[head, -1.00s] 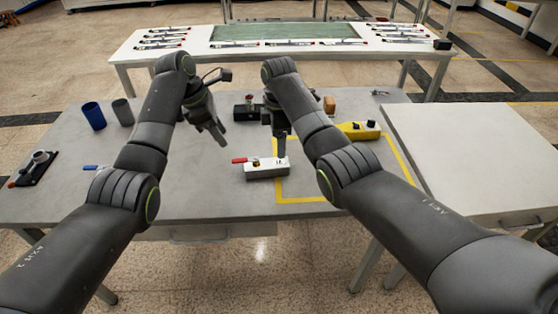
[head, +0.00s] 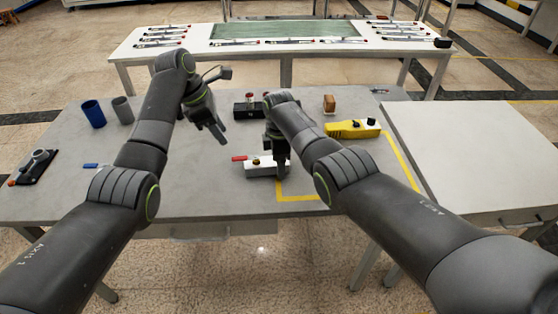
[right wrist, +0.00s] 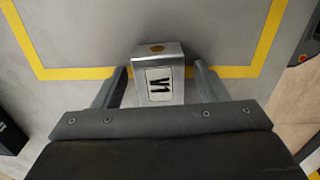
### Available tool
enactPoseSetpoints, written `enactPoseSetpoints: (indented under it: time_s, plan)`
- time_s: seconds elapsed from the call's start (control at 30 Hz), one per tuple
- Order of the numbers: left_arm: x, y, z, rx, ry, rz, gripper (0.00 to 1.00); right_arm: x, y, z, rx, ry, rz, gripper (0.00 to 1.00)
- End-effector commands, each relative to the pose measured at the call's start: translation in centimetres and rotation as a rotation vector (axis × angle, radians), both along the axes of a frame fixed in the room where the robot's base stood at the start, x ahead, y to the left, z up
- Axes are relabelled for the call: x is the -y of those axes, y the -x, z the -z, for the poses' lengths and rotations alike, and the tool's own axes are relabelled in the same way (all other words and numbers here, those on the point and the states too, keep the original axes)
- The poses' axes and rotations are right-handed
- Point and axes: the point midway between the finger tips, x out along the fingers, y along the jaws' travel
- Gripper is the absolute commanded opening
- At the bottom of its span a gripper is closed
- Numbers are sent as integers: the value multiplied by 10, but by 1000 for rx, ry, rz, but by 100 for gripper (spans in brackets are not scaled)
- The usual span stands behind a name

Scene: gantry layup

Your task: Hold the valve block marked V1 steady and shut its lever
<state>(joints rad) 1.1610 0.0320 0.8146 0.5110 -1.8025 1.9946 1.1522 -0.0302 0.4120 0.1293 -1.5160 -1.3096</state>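The valve block V1 (head: 258,171) is a pale metal block on the grey table, at the left edge of a yellow tape outline. Its red lever (head: 239,158) sticks out to the left. In the right wrist view the block (right wrist: 165,98) shows its V1 label and a brass fitting. My right gripper (head: 281,172) is down at the block's right end. In the wrist view its fingers (right wrist: 160,88) stand on either side of the block, with gaps visible. My left gripper (head: 221,138) hangs above the table, left of and behind the block; its finger opening is unclear.
A black box (head: 246,111) stands behind the block. A yellow device (head: 352,129) and a brown block (head: 329,104) are at the back right.

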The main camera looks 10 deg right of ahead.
Motion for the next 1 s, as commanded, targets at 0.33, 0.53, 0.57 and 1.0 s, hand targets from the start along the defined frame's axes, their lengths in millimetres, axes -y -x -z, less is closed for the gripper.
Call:
enactPoseSetpoints:
  time_s: [0.33, 0.53, 0.57, 1.0]
  plan:
    - [0, 0, 0, 0, 0, 0, 36, 0, 0, 0, 0, 0, 0, 21]
    - [0, 0, 0, 3, 0, 4, 25, 0, 0, 0, 0, 0, 0, 8]
    - [0, 0, 1, 5, 0, 11, 21, 0, 0, 0, 0, 0, 0, 8]
    - [7, 13, 12, 262, -25, 518, 0, 0, 0, 0, 1, 0, 0, 8]
